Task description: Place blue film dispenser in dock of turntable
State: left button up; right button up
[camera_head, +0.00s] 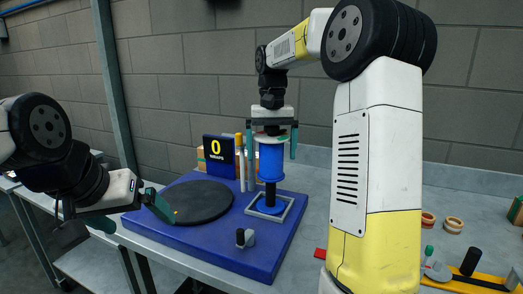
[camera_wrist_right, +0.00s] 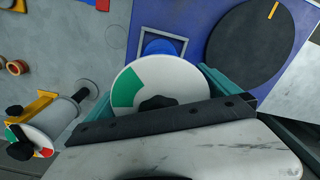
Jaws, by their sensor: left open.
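The blue film dispenser (camera_head: 271,162) is upright above the dock, with a black shaft below its blue roll. Its round white end disc with a green sector (camera_wrist_right: 184,78) lies between the fingers of my right gripper (camera_head: 273,143), which grips it from above. The dock (camera_head: 250,211) is a grey square frame with a blue disc inside; it also shows in the right wrist view (camera_wrist_right: 184,44). Whether the shaft touches the dock is unclear. The turntable (camera_head: 190,203) is a flat black disc on a blue base. My left gripper (camera_head: 160,205) is open and empty beside the turntable's left edge.
A black knob (camera_head: 240,237) is on the base's front. Another dispenser-like roll (camera_wrist_right: 62,117), a yellow holder and tape rings (camera_head: 453,224) lie on the grey table at the right.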

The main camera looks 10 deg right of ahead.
notch_tip(320, 180, up, 12)
jog(key=shift+f, duration=0.25)
jog(key=shift+r, duration=0.4)
jog(key=shift+s, duration=0.15)
jog(key=s+f+t, duration=0.2)
jog(key=s+f, duration=0.2)
jog(key=s, duration=0.4)
jog(key=s+a+f+n+t+y, duration=0.1)
jog(key=s+f+t, duration=0.1)
jog(key=s+f, duration=0.3)
jog(key=s+a+f+n+t+y, duration=0.1)
jog(key=s+f, duration=0.4)
jog(key=s, duration=0.5)
jog(key=shift+s+t, duration=0.4)
jog(key=shift+t, duration=0.2)
